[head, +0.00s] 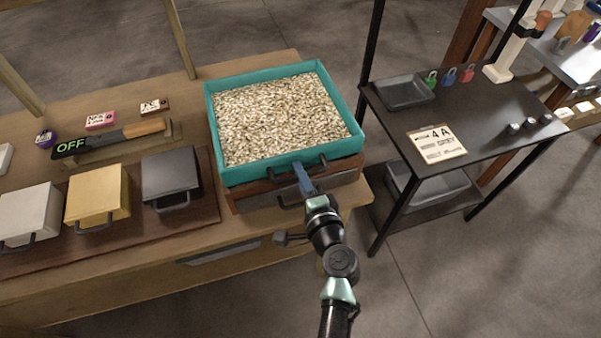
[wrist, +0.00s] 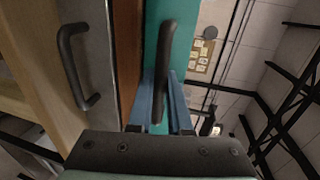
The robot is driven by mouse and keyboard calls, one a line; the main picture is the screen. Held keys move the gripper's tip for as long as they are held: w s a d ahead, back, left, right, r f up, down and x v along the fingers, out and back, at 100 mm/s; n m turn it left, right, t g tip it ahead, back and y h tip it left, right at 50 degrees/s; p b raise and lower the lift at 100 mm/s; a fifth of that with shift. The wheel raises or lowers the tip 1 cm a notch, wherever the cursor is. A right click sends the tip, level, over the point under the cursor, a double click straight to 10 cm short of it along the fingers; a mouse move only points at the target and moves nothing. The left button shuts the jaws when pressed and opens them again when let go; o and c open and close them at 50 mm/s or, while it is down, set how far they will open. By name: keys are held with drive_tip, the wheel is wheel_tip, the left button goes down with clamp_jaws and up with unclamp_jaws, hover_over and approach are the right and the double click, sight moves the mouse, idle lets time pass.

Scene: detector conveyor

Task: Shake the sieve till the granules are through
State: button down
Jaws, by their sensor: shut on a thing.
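The sieve (head: 213,135) is a square teal tray in the head view, resting on top of a wooden box with a grey drawer front (head: 342,181). Pale granules (head: 280,115) cover its whole floor. My gripper (head: 302,174) is at the sieve's near side, its blue fingers shut on the dark sieve handle (head: 319,165). In the wrist view the handle (wrist: 168,55) stands between the two blue fingers (wrist: 161,102), against the teal wall (wrist: 152,40). The sieve's underside and the inside of the box are hidden.
A black side table (head: 480,125) with a tray and padlocks stands right, across a gap. A post rises beside it.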

sight(292, 152)
drive_tip(key=b+x, duration=0.1)
drive_tip(key=x, duration=0.3)
drive_tip(key=r+b+x, duration=0.1)
drive_tip(key=x, duration=0.1)
drive_tip(key=shift+w+b, duration=0.2)
drive_tip(key=shift+b, duration=0.15)
drive_tip(key=shift+r, duration=0.3)
drive_tip(key=c, duration=1.2)
unclamp_jaws()
drive_tip(key=shift+a, duration=0.1)
drive_tip(key=shift+o, duration=0.2)
drive_tip(key=shift+s+f, duration=0.1)
drive_tip(key=shift+s, duration=0.25)
drive_tip(key=v, duration=1.2)
